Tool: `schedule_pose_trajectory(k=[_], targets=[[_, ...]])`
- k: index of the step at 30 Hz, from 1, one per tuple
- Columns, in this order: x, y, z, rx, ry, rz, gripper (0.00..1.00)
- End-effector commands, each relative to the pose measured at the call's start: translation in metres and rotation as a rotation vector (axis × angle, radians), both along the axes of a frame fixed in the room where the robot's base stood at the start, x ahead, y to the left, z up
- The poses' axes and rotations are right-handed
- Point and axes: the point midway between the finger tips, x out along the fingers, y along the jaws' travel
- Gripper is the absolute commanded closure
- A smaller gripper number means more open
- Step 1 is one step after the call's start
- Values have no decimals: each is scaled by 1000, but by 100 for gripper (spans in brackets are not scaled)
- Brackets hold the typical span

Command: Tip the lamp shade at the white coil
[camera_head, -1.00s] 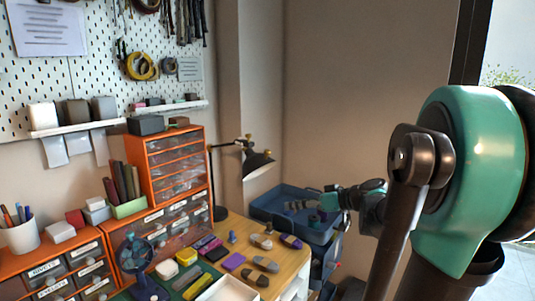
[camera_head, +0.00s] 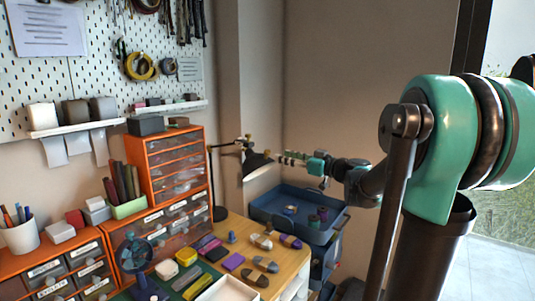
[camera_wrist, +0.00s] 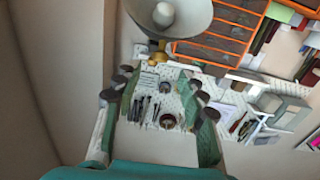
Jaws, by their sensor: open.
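The black desk lamp's shade (camera_head: 256,165) hangs from its jointed arm above the table's back edge, tilted, with its pale inside facing down and right. In the wrist view the shade (camera_wrist: 186,18) fills the top, its bulb showing. My gripper (camera_head: 284,158) is just right of the shade in the head view; whether they touch is unclear. In the wrist view my gripper (camera_wrist: 158,95) has its fingers spread and nothing between them, with the shade beyond the fingertips. Several cord coils lie on the table, a pale one (camera_head: 262,242) among them; I cannot tell surely which is the white coil.
A blue tray (camera_head: 335,230) with small spools stands below my gripper. Orange drawer units (camera_head: 150,155) stand left of the lamp. A small blue fan (camera_head: 134,252) and a white tray (camera_head: 229,290) are at the front. The pegboard (camera_head: 70,85) covers the back wall.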

Motion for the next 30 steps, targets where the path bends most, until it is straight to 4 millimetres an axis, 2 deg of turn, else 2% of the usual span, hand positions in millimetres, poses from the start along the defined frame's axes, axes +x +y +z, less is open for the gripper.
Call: schedule_pose_trajectory(k=[6,13,18,26,27,30], targets=[[26,35,0,0,0,3,59],[46,60,0,0,0,1,59],[52,67,0,0,0,0,59],[53,68,0,0,0,-1,59],[53,68,0,0,0,-1,60],[53,68,0,0,0,-1,72]])
